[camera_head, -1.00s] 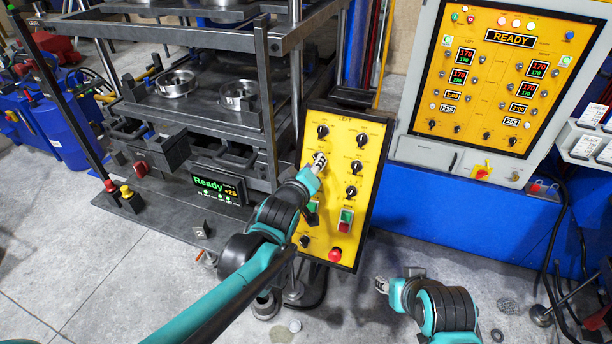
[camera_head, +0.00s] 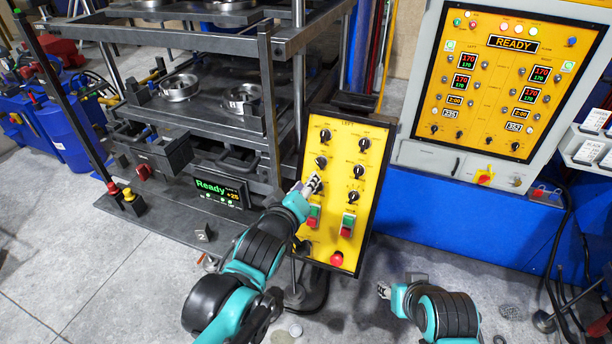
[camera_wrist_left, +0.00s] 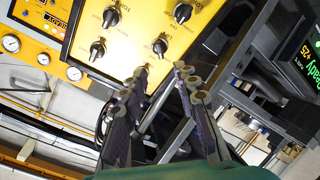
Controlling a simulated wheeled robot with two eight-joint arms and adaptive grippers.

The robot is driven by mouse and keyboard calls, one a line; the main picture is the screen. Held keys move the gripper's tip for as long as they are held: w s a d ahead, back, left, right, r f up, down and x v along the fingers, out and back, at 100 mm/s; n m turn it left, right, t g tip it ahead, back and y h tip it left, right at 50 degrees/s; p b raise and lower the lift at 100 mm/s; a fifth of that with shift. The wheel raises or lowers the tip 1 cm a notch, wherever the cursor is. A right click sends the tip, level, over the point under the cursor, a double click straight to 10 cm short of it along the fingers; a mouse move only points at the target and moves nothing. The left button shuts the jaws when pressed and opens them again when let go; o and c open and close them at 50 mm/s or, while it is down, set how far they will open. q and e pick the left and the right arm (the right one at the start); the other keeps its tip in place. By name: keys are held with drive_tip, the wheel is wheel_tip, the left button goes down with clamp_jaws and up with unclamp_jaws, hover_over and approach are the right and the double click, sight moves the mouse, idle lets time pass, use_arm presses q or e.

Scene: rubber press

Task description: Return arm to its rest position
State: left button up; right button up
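My left gripper (camera_head: 311,184) is in front of the yellow control panel marked LEFT (camera_head: 346,150), over its left half near the black knobs. Whether a fingertip touches the panel is not clear. My left arm (camera_head: 262,245) is bent and comes up from the lower part of the view. My right gripper (camera_head: 384,291) is low over the floor at the lower right, too small to tell if it is open.
The press (camera_head: 190,125) with metal ring moulds stands at the left, its small display (camera_head: 218,190) reading Ready. A large cabinet (camera_head: 500,85) reading READY stands at the right on a blue base (camera_head: 450,215). Open floor (camera_head: 100,270) lies at the lower left.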

use_arm(q)
drive_tip(key=s+a+f+m+g+y+b, duration=0.1)
drive_tip(key=s+a+f+m+g+b, duration=0.1)
drive_tip(key=s+a+f, duration=0.3)
drive_tip(key=s+a+f+m+g+y+b, duration=0.1)
drive_tip(key=s+a+f+b, duration=0.4)
drive_tip(key=f, duration=0.6)
drive_tip(key=s+a+f+m+g+y+b, duration=0.1)
drive_tip(key=s+a+f+m+g+b, duration=0.2)
drive_tip(key=s+f, duration=0.4)
drive_tip(key=shift+s+a+f+g+y+b, duration=0.3)
drive_tip(key=shift+a+f+g+b, duration=0.35)
drive_tip(key=shift+a, duration=0.25)
drive_tip(key=shift+w, duration=0.1)
